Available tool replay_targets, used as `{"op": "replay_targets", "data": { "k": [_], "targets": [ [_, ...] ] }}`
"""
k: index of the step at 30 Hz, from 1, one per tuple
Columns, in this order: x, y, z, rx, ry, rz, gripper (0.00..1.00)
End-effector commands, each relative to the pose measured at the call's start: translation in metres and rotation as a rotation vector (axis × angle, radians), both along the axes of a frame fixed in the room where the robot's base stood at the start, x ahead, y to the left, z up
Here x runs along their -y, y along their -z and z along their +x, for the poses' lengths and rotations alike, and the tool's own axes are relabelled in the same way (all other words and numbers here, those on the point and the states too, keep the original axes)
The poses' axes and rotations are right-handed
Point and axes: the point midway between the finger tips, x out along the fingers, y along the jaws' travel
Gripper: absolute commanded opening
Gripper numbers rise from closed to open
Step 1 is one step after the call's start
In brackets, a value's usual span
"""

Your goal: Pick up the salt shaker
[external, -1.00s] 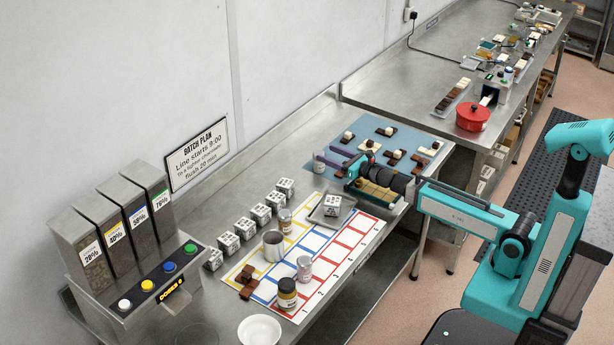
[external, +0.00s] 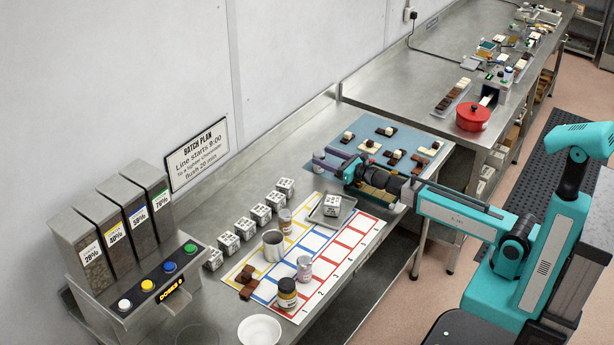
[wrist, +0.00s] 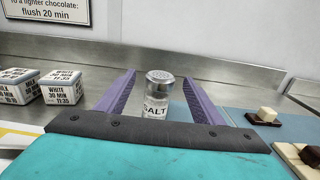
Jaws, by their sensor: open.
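The salt shaker (wrist: 156,100) is a small clear jar with a grey perforated metal lid and a "SALT" label. In the wrist view it stands upright between the two purple fingers of my gripper (wrist: 158,80), with visible space on both sides. The dark edge of my gripper hides its lowest part. In the external view my gripper (external: 325,160) is low over the left edge of the blue mat, its fingers pointing left, and they largely hide the shaker. The gripper is open and not closed on anything.
A blue mat (external: 345,130) with chocolate pieces lies beside my gripper. Several labelled cubes (external: 261,214) stand in a row along the wall side. A grey tray (external: 316,217) holding one cube is nearer the camera. The wall (external: 300,50) runs behind the counter.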

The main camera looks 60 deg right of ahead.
Motion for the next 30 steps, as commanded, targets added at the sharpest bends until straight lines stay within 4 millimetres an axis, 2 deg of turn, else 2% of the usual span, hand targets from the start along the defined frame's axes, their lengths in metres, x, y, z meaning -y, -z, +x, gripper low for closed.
{"op": "replay_targets", "data": {
  "k": [6, 12, 30],
  "targets": [
    [0.000, 0.000, 0.019, 0.000, 0.000, 0.001, 0.61],
    [0.000, 0.000, 0.030, 0.000, 0.000, 0.000, 0.61],
    [0.000, 0.000, 0.033, 0.000, 0.000, 0.000, 0.61]
  ]
}}
